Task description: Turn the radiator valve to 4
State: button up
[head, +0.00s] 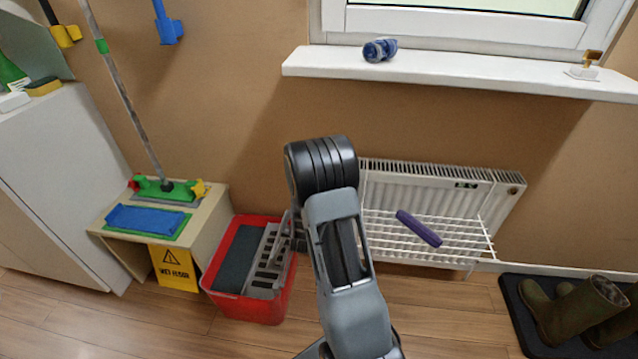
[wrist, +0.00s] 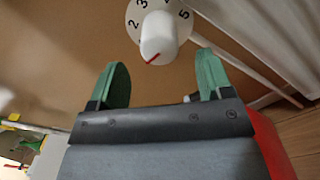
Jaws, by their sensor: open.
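The radiator valve (wrist: 158,34) is at the top of the wrist view: a white dial with black numbers and a protruding white knob with a red pointer line. The numbers 2, 3 and 5 are readable, with part of a 4 at the top edge. The red line points down-left, away from these numbers. My gripper (wrist: 161,78) is open, its two green fingers apart below the knob, with nothing seen between them. In the head view the valve cannot be made out and my arm covers the left end of the white radiator (head: 440,185).
A white wire rack (head: 465,232) with a purple roll (head: 419,228) hangs on the radiator. A red bucket (head: 252,305) stands close left of my arm. A windowsill (head: 450,70) is above. Boots (head: 575,310) stand on a dark mat at the right.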

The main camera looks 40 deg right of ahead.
jog(key=x, duration=0.2)
jog(key=b+x, duration=0.1)
jog(key=x, duration=0.2)
jog(key=shift+w+d+f, duration=0.1)
jog(key=shift+w+f, duration=0.05)
jog(key=shift+f, duration=0.05)
jog(key=shift+w+d+r, duration=0.2)
jog(key=shift+w+d, duration=0.15)
jog(key=shift+w, duration=0.05)
jog(key=shift+c, duration=0.4)
jog(key=c, duration=0.8)
jog(key=shift+c, duration=0.2)
